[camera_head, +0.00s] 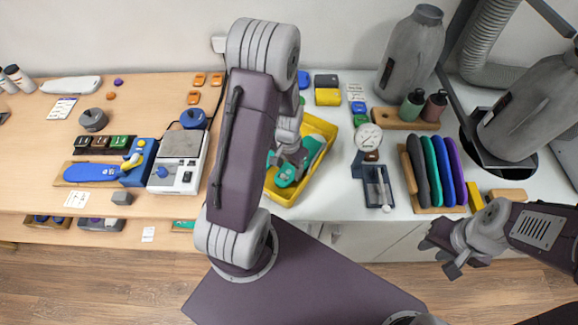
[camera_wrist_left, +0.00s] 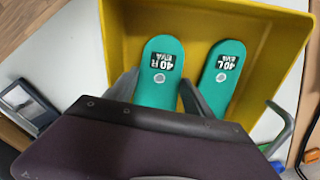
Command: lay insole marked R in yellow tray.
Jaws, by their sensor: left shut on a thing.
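The green insole marked 40 R (camera_wrist_left: 161,66) is between the two fingers of my left gripper (camera_wrist_left: 158,92) in the left wrist view, over the yellow tray (camera_wrist_left: 270,30). My left gripper (camera_head: 291,166) is shut on it. In the head view the insole (camera_head: 284,178) shows below the gripper, within the outline of the yellow tray (camera_head: 325,127). I cannot tell whether it touches the tray floor. A second green insole marked 40 L (camera_wrist_left: 222,72) lies beside it, to the right, in the tray. My right gripper (camera_head: 441,260) is open and empty in front of the table.
Grey cylinders (camera_head: 411,55) are at the back right. My left arm hides part of the tray's left side.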

